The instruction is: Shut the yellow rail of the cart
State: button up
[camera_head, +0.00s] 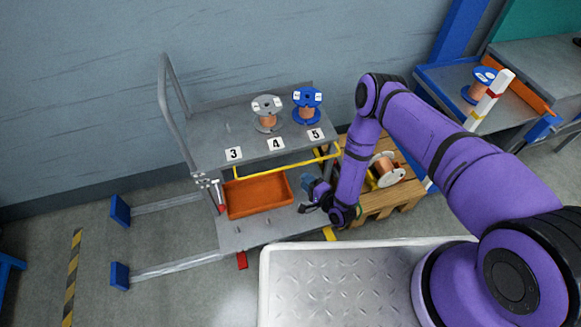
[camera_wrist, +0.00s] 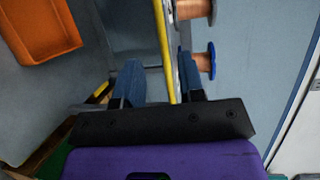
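The grey cart (camera_head: 205,150) has a yellow rail (camera_head: 285,166) running along the front of its upper shelf, with its right end near my arm. My gripper (camera_head: 308,190) is low at the right side of the cart, beside the orange tray and below the rail's right part. In the wrist view my gripper (camera_wrist: 160,78) is open, with two dark blue fingers well apart. The yellow rail (camera_wrist: 163,45) runs between the fingers in that view, closer to the right finger. I cannot tell whether it touches that finger or lies beyond it.
An orange tray (camera_head: 258,196) lies on the cart's lower shelf. A grey-flanged spool (camera_head: 267,122) and a blue spool (camera_head: 306,115) stand on the upper shelf. A wooden pallet (camera_head: 385,200) with another spool (camera_head: 386,170) stands right of the cart, close to my arm.

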aim_at(290, 166)
jog(key=x, duration=1)
jog(key=shift+r, duration=0.1)
grip_shut()
